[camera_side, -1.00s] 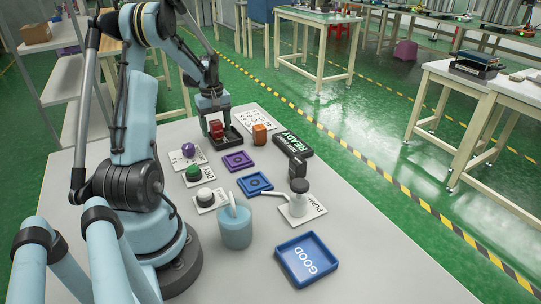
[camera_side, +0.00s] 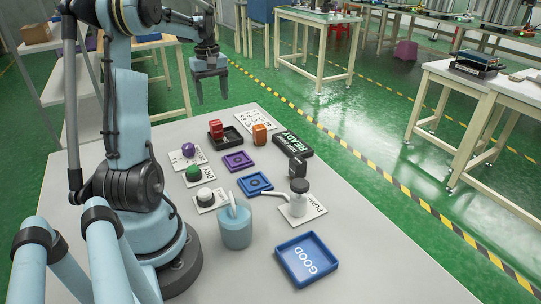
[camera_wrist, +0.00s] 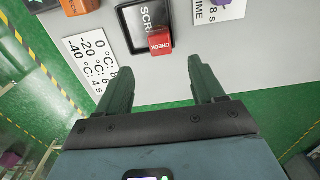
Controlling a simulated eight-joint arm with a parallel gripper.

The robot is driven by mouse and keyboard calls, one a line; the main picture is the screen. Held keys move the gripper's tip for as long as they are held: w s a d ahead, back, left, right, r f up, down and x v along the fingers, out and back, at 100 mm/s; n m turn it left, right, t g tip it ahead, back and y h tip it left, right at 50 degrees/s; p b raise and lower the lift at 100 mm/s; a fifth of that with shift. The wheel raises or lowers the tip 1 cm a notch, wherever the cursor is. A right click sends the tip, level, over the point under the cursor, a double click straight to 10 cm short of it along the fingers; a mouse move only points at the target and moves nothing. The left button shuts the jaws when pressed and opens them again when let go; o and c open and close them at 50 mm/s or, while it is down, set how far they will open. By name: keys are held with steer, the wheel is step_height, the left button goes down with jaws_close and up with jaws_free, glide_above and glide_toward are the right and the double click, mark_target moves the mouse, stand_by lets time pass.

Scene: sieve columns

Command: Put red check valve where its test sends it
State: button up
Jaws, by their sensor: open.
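The red check valve (camera_side: 215,129), a small block marked CHECK, sits in a black tray (camera_side: 233,145). In the wrist view the valve (camera_wrist: 160,44) is at one corner of the tray (camera_wrist: 126,24), whose visible lettering reads "SCR". It appears tilted or resting against the rim. My gripper (camera_side: 211,97) is open and empty, raised above and beyond the tray. Its two fingers (camera_wrist: 160,68) are apart from the valve. A blue tray marked GOOD (camera_side: 286,257) is empty at the table's front. The sign (camera_side: 293,146) shows READY.
An orange block (camera_side: 260,134) stands beside the black tray. Purple (camera_side: 238,153) and blue (camera_side: 255,175) square pads lie mid-table. Purple (camera_side: 188,149), green (camera_side: 193,171) and white (camera_side: 205,194) knobs stand on cards. A pump (camera_side: 298,204) and a light-blue cup (camera_side: 235,232) stand nearer the front.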

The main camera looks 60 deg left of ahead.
steer(key=w+d+r+m+t+y, duration=0.15)
steer(key=w+d+m, duration=0.25)
steer(key=d, duration=0.5)
steer(key=w+d+r+m+t, duration=0.1)
steer(key=w+d+r+m, duration=0.25)
steer(key=d, duration=0.55)
steer(key=s+d+f+m+t, duration=0.1)
steer(key=d+m, duration=0.2)
steer(key=d, duration=0.3)
steer(key=s+d+f+m+t+h, duration=0.1)
steer(key=d+f+m+t, duration=0.1)
steer(key=d+m, duration=0.2)
steer(key=s+d+f+m+t, duration=0.1)
steer(key=d+m, duration=0.2)
steer(key=d, duration=0.6)
steer(key=shift+s+d+f+m+t+h, duration=0.15)
steer(key=shift+s+d+m+t+h, duration=0.1)
steer(key=shift+s+t, duration=0.1)
